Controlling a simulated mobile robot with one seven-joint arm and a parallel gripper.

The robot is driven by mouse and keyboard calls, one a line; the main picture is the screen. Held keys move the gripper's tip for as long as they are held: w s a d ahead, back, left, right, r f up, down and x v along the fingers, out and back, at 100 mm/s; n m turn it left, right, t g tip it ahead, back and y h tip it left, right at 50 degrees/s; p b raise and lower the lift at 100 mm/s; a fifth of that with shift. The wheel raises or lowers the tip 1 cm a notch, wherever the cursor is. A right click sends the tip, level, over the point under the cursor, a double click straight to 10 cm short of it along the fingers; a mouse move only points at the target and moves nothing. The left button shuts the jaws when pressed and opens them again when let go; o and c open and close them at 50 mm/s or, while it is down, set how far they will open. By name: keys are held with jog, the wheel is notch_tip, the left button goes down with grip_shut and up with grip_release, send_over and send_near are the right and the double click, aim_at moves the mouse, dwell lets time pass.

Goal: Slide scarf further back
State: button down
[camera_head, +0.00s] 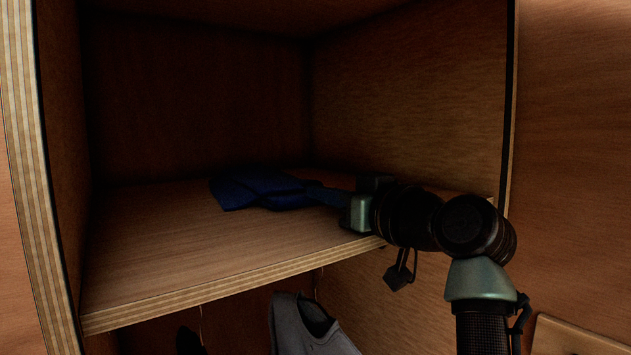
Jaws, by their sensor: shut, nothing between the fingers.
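The scarf (250,188) is a dark blue, flattened, folded bundle lying on the wooden shelf, right of its middle and toward the back. My gripper (340,198) reaches in from the right, low over the shelf, and points left at the scarf. It is shut, with nothing held. The fingertips are dark and hard to separate from the blue cloth at the scarf's right end. I cannot tell whether they touch it.
The shelf (150,245) is bare at the left and front, with a pale layered front edge. The cubby's right wall (410,90) stands close to my arm. The back corner is in shadow. A grey garment (292,325) hangs below the shelf.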

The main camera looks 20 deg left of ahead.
jog(key=shift+n, duration=0.3)
jog(key=shift+s+a+r, duration=0.1)
jog(key=shift+a+r, duration=0.45)
jog(key=shift+a, duration=0.35)
jog(key=shift+a+r, duration=0.55)
jog(key=shift+a, duration=0.35)
jog(key=shift+d, duration=0.1)
jog(key=shift+s+d+f, duration=0.15)
jog(key=shift+d+f, duration=0.15)
jog(key=shift+d, duration=0.25)
jog(key=shift+d+f+b, duration=0.75)
jog(key=shift+f+b, duration=0.35)
jog(key=shift+b, duration=0.2)
jog(key=shift+s+d+f+g+b, duration=0.2)
jog(key=shift+d+f+g+b, duration=0.1)
jog(key=shift+d+f+b, duration=0.1)
jog(key=shift+s+d, duration=0.25)
jog(key=shift+d, duration=0.25)
jog(key=shift+r, duration=0.15)
